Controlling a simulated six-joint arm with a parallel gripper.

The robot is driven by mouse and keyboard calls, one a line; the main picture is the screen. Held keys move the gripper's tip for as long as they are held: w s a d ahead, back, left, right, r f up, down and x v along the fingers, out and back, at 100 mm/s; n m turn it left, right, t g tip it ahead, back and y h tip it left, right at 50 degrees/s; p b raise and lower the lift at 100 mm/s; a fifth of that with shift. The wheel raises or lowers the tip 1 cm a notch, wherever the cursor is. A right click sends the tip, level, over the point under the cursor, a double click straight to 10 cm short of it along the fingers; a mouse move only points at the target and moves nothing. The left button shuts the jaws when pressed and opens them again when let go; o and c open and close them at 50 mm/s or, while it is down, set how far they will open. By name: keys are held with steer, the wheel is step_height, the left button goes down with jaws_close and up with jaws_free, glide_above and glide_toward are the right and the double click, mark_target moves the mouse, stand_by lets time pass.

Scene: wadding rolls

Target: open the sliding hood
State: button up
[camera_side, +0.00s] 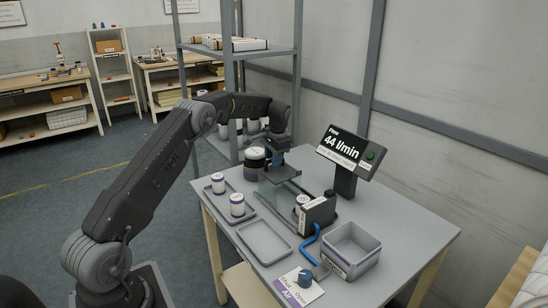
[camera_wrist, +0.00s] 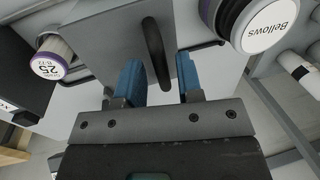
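The hood shows in the side view as a dark flat top (camera_side: 285,173) over clear, see-through walls, standing near the middle of the table. In the wrist view its grey top plate (camera_wrist: 103,42) carries a dark upright handle (camera_wrist: 153,45). My gripper (camera_side: 277,158) is at the hood's top in the side view. In the wrist view my gripper's blue fingers (camera_wrist: 161,82) are apart, one on each side of the handle's line, with visible gaps to it. I cannot tell how far the handle reaches between them.
A roll (camera_side: 302,200) sits by a black block (camera_side: 319,213) with a blue hose, right of the hood. The flow display (camera_side: 345,148) reads 44 l/min. Two rolls stand in a left tray (camera_side: 222,195); another tray (camera_side: 264,242) is empty. A Bellows container (camera_wrist: 262,25) is close beside my gripper.

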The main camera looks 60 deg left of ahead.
mark_target(278, 172)
steer(key=shift+o, duration=0.4)
steer(key=shift+r, duration=0.1)
step_height(278, 172, up, 13)
steer(key=d, duration=0.2)
steer(key=shift+d+r, duration=0.15)
steer(key=shift+d, duration=0.25)
